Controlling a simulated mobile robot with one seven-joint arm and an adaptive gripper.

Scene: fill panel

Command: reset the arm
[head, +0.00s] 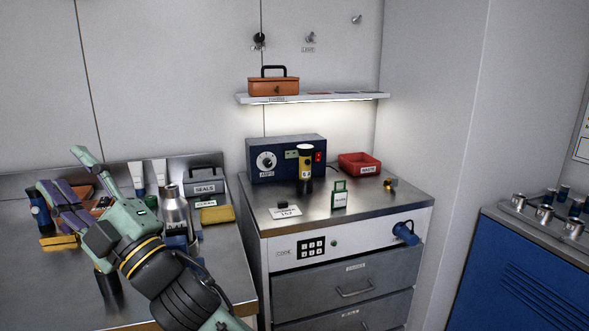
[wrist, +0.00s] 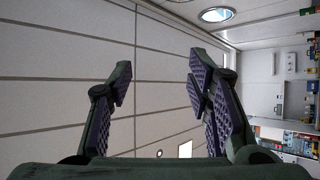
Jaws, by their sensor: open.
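My arm shows at the lower left of the head view, raised over the left steel bench. My gripper (head: 62,172) is at its end, with its fingers spread and pointing to the upper left. In the wrist view my gripper (wrist: 157,85) has its two purple-padded fingers wide apart with nothing between them. Behind the fingers the wrist view shows white wall or ceiling panels and a round light. The arm and gripper hide part of the bench and some items on it.
The left bench (head: 222,262) holds a silver bottle (head: 174,212), a grey SEALS case (head: 205,182) and a yellow sponge-like block (head: 217,214). An orange toolbox (head: 273,86) stands on the shelf.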

